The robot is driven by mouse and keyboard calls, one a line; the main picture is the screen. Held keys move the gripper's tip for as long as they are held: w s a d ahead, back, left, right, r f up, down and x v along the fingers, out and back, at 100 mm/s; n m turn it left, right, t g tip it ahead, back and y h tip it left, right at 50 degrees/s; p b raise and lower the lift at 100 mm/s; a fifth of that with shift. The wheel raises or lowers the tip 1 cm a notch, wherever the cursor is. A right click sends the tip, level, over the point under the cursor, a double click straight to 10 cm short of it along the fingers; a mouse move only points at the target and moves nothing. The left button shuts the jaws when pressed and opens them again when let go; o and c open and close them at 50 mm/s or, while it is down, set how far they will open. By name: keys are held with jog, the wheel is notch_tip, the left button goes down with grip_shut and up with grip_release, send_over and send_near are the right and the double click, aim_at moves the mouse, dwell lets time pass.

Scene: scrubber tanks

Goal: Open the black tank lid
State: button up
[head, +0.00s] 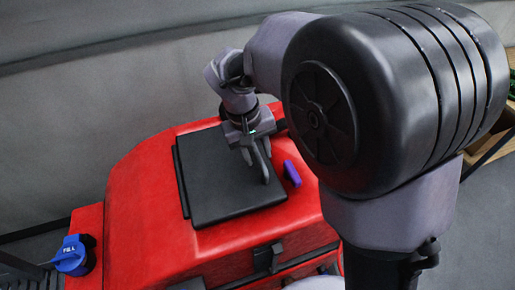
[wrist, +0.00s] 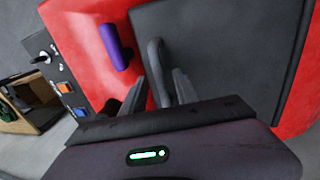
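The black tank lid (head: 215,185) is a flat square panel lying on top of the red tank body. In the wrist view the lid (wrist: 235,45) fills the upper right. A grey curved handle (wrist: 156,62) stands by its left edge. My gripper (head: 262,170) is over the lid's right part. In the wrist view the fingers of my gripper (wrist: 160,85) are apart, with the handle between them. Red shows between the left finger and the handle; the right finger is close to it, and I cannot tell whether it touches. The handle's lower end is hidden by my gripper.
A purple grip (head: 292,173) stands on the red body (head: 150,200), right of the lid. A blue FILL cap (head: 73,256) is at lower left. A grey wall rises behind. The wrist view shows a panel with an orange switch (wrist: 64,87) and a wooden box (wrist: 30,118).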

jog(key=shift+f, duration=0.15)
grip_shut()
dwell(1.4)
